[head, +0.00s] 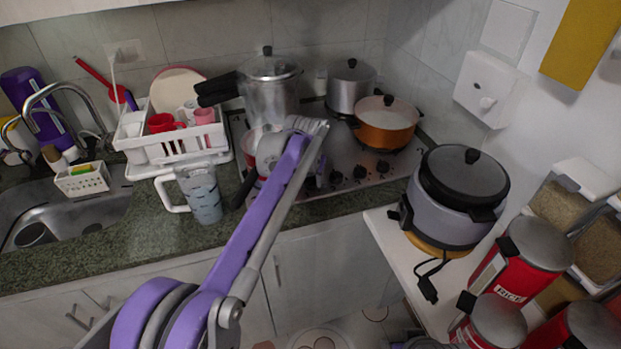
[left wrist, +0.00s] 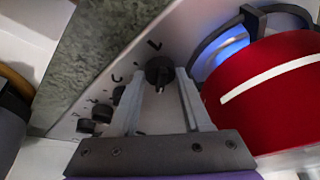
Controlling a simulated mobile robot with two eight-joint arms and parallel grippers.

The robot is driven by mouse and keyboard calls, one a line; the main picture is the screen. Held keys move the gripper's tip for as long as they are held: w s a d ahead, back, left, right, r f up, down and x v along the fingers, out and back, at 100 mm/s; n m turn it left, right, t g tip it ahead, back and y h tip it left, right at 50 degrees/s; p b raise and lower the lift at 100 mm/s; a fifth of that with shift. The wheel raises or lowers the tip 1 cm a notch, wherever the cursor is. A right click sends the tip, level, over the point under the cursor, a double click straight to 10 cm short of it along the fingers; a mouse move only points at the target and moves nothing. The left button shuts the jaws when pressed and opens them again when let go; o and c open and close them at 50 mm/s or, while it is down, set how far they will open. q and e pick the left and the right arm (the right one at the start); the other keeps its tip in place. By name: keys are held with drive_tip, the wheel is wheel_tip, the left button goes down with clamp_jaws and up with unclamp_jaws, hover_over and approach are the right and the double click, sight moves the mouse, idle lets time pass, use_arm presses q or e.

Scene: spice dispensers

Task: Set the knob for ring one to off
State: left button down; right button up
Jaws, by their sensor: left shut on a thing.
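My left gripper (left wrist: 167,82) is shut on a black knob (left wrist: 157,68) on the stove's front panel in the left wrist view. The two grey fingers sit on either side of the knob. Other black knobs (left wrist: 96,113) run down the panel, with marks beside them. A blue flame (left wrist: 226,48) glows under a black burner grate beside the held knob. In the head view my purple left arm crosses the middle and hides the gripped knob, while other knobs (head: 360,172) show to its right. My right gripper is not in view.
A red pot with a white stripe (left wrist: 268,85) stands close beside the gripper. A pressure cooker (head: 270,85), a steel pot (head: 350,88) and an orange pan (head: 384,124) are on the stove. A rice cooker (head: 450,205) stands right; a measuring jug (head: 203,195) stands left.

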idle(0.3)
use_arm(q)
drive_tip(key=n+y+p, duration=0.1)
drive_tip(key=n, duration=0.1)
drive_tip(key=n+y+p, duration=0.1)
drive_tip(key=n+p, duration=0.1)
drive_tip(key=shift+d+r+n, duration=0.15)
drive_tip(key=shift+d+n, duration=0.05)
drive_tip(key=shift+n, duration=0.1)
drive_tip(key=n+y+p, duration=0.1)
drive_tip(key=n+p, duration=0.1)
drive_tip(key=n, duration=0.1)
drive_tip(key=shift+w+d+n+g, duration=0.1)
drive_tip(key=shift+w+n+g, duration=0.05)
drive_tip(key=shift+n+g, duration=0.25)
drive_tip(key=shift+n+y+p, duration=0.4)
drive_tip(key=shift+n+p, duration=0.15)
drive_tip(key=shift+n, duration=0.25)
drive_tip(key=shift+c, duration=1.8)
unclamp_jaws()
